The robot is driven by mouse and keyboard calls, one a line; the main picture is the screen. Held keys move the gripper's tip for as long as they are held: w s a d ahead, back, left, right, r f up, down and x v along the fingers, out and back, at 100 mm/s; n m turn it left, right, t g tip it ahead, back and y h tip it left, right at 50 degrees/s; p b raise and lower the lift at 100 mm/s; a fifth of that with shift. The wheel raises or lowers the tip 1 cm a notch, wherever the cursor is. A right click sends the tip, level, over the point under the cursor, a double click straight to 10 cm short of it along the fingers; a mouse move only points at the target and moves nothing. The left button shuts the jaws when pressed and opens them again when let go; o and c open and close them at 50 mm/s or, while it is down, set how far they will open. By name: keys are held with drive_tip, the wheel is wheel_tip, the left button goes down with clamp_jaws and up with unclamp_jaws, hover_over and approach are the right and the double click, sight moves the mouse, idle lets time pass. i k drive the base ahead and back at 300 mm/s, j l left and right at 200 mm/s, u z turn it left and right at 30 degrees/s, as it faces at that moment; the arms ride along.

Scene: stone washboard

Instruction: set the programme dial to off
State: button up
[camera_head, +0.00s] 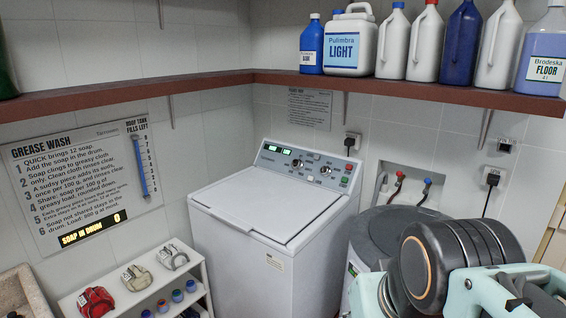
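A white top-loading washer (240,245) stands in the middle with its lid (262,208) shut. Its tilted control panel (308,161) at the back carries a left dial (297,163) and a right dial (326,170), with lit green displays (272,148) and several buttons. The panel lettering is too small to read, so I cannot tell which dial is the programme dial or where either points. My arm shows at the lower right, in front of a grey-lidded round tub (385,232). My gripper is not in view.
A red-brown shelf (420,90) with several bottles runs above the washer. A low white rack (135,296) with cloth bundles and small pots stands at the lower left. A GREASE WASH sign (85,185) hangs on the left wall. Space above the washer lid is clear.

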sight(296, 164)
drive_tip(key=i+j+z, duration=0.1)
drive_tip(key=i+j, duration=0.25)
drive_tip(key=i+j+z, duration=0.1)
drive_tip(key=i+j, duration=0.6)
drive_tip(key=j, duration=0.15)
drive_tip(key=i+j+z, duration=0.15)
drive_tip(key=i+j, duration=0.2)
drive_tip(key=i+j+z, duration=0.1)
drive_tip(key=i+j, duration=0.2)
drive_tip(key=j, duration=0.25)
